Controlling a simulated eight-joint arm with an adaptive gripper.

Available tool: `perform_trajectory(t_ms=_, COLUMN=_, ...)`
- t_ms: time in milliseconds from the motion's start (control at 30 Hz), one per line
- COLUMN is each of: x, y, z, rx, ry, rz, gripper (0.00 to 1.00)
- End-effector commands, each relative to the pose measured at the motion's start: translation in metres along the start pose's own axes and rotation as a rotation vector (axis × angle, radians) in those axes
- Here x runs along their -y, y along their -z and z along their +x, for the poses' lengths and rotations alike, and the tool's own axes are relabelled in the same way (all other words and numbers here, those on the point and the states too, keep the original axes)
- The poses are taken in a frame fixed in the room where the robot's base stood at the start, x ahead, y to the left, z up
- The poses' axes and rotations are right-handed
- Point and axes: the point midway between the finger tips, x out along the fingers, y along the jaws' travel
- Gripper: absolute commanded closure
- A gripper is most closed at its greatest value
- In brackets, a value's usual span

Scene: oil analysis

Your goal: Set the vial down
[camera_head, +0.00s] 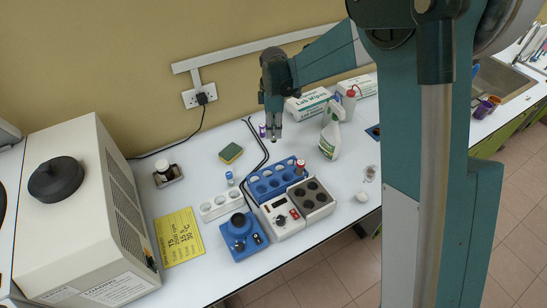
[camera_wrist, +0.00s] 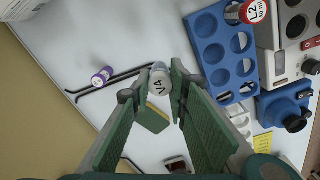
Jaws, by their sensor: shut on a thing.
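My gripper (camera_head: 273,137) hangs above the bench, behind the blue rack. In the wrist view my gripper (camera_wrist: 164,72) is shut on a small vial with a grey-white top marked V4 (camera_wrist: 160,79). The vial is held between the green fingertips, which hide its sides. In the head view it is too small to make out clearly. It appears to be above the bench, but the gap below it cannot be judged.
A blue rack (camera_head: 257,189) holds a red-capped L2 vial (camera_wrist: 254,11). A white holder (camera_head: 221,206), blue mixer (camera_head: 239,234) and heater block (camera_head: 316,197) stand nearby. A sponge (camera_head: 230,152), purple-capped vial (camera_wrist: 102,76), cables and spray bottle (camera_head: 330,138) surround the gripper.

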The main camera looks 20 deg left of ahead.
Motion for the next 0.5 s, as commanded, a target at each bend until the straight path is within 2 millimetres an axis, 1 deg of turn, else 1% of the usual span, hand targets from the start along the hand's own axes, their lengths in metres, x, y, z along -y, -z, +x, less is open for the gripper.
perform_trajectory(t_ms=167, x=0.0, y=0.0, z=0.008, rx=0.0, ry=0.0, rz=0.0, gripper=0.94)
perform_trajectory(t_ms=500, x=0.0, y=0.0, z=0.051, rx=0.0, ry=0.0, rz=0.0, gripper=0.94)
